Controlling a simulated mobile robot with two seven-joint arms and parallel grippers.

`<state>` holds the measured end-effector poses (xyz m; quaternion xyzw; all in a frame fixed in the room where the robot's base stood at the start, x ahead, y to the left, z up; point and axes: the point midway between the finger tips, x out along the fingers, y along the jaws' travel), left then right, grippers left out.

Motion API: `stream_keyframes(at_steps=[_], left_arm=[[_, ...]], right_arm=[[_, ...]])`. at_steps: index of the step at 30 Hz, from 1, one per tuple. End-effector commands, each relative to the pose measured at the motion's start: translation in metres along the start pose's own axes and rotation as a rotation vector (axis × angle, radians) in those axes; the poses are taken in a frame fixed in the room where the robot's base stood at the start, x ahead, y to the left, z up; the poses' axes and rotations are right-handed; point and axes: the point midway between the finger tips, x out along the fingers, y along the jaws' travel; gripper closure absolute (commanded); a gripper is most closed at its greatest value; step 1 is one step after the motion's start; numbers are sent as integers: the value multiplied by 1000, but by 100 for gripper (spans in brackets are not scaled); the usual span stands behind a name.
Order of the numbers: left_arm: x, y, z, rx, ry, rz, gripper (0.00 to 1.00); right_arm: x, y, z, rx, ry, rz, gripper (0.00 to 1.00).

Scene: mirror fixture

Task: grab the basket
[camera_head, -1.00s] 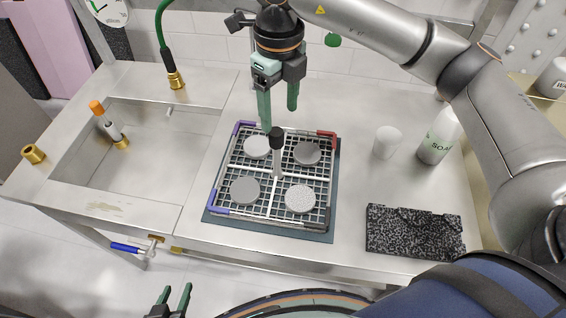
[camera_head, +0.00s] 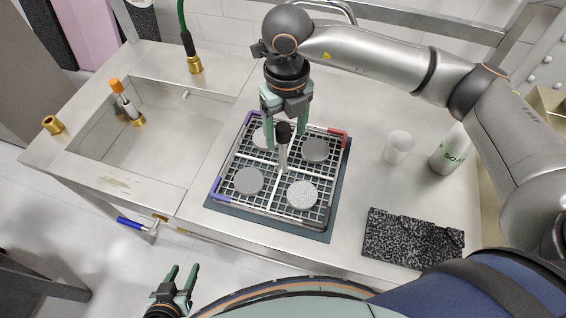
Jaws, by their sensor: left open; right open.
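The basket (camera_head: 259,208) is a shallow wire-grid tray with coloured corners. It lies on a dark mat (camera_head: 336,205) on the steel counter and holds several round discs. An upright post with a black knob (camera_head: 283,130) rises from its middle. My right gripper (camera_head: 287,133) points down over the basket, its open green fingers on either side of the black knob in this view. Whether they touch it I cannot tell. My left gripper (camera_head: 183,275) is open and empty, low at the bottom left, in front of the counter and away from the basket.
A sink basin (camera_head: 150,150) is on the left, with a brush-like tool with an orange cap (camera_head: 118,90) in it. A white cup (camera_head: 398,147), a soap bottle (camera_head: 450,152) and a black speckled block (camera_head: 412,238) stand to the right.

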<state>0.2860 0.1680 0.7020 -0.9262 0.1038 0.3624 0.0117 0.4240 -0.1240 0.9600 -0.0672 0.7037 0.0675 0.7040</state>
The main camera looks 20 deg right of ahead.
Motion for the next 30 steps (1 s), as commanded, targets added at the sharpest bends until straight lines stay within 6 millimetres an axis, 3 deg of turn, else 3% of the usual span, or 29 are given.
stream_keyframes(at_steps=[10, 19, 30], left_arm=[[-6, 0, -6, 2, -1, 0, 50], [-6, 0, -6, 2, -2, 0, 50], [-6, 0, -6, 2, -2, 1, 50]], right_arm=[[45, 7, -2, 0, 3, 0, 29], [51, 7, -1, 0, 0, -1, 29], [50, 7, -1, 0, 0, 0, 70]])
